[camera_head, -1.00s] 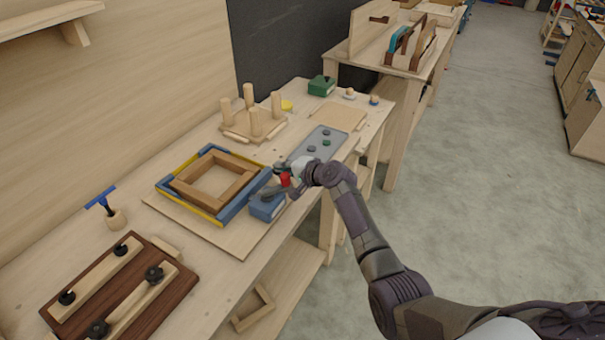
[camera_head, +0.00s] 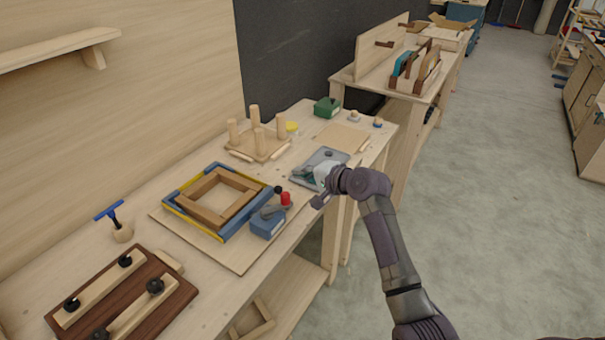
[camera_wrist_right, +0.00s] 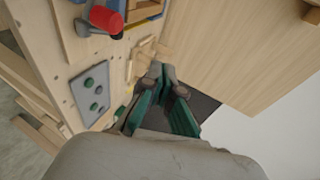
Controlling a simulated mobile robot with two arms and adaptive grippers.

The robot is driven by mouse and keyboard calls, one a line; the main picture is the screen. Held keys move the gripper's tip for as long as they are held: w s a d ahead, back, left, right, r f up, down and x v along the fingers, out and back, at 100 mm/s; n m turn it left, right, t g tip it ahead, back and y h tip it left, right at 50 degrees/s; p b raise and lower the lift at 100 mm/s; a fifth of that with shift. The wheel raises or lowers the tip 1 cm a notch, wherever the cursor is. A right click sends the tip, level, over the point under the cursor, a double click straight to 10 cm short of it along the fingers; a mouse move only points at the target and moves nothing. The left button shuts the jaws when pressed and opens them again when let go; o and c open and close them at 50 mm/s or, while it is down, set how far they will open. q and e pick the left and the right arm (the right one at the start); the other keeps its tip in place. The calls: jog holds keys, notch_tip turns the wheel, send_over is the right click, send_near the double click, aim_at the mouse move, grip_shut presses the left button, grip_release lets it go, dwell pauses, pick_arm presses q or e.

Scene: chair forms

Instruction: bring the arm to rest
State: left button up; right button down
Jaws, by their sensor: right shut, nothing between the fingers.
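My right gripper (camera_head: 312,178) is over the grey tray (camera_head: 340,156) near the front edge of the bench, and my right arm comes in from the lower right. In the right wrist view the green-padded fingers (camera_wrist_right: 160,105) of the right gripper show with nothing between them. The gripper is shut and empty. It is apart from the blue block with a red knob (camera_head: 268,223), which stands to its left. My left gripper is not in view.
A wooden frame in a blue and yellow jig (camera_head: 180,208) lies on the workbench (camera_head: 165,162). A pegged wooden board (camera_head: 270,150) and a green box (camera_head: 327,107) stand behind. A dark clamp board (camera_head: 160,310) is at the lower left. The floor (camera_head: 500,200) at right is clear.

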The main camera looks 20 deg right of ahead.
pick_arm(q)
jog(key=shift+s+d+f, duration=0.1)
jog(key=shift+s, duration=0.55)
